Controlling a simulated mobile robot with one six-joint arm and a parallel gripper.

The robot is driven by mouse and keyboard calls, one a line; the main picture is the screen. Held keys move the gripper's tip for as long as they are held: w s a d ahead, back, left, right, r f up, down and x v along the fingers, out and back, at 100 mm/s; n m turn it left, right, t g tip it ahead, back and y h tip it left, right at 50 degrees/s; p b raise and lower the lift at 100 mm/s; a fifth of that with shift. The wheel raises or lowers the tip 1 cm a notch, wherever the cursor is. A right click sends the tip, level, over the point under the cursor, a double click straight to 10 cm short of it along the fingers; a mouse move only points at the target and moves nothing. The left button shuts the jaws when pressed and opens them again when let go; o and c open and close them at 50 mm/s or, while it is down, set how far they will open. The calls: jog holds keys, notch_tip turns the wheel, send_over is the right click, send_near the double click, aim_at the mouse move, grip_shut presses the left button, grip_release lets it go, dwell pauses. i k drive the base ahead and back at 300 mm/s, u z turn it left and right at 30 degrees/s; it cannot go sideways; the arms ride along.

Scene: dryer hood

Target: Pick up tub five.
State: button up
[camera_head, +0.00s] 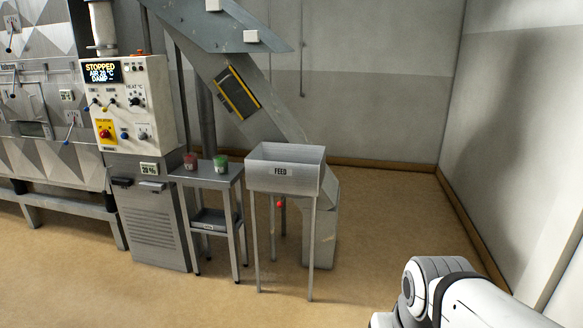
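Two small tubs stand upright on a narrow metal side table (208,174). One is a red tub (190,161), and just right of it is a green tub (220,163). Their labels are too small to read, so I cannot tell which one is tub five. White-grey links of my own arm show at the lower right, well apart from the tubs. My gripper is out of the picture.
A metal feed hopper (285,171) marked FEED stands on legs right of the table, before a sloping chute (260,100). A control cabinet (130,105) reading STOPPED stands left. A tray (209,220) sits on the lower shelf. Brown floor (200,300) in front is clear.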

aim_at(191, 159)
jog(key=u, duration=0.05)
jog(key=i, duration=1.45)
jog(key=u, duration=1.1)
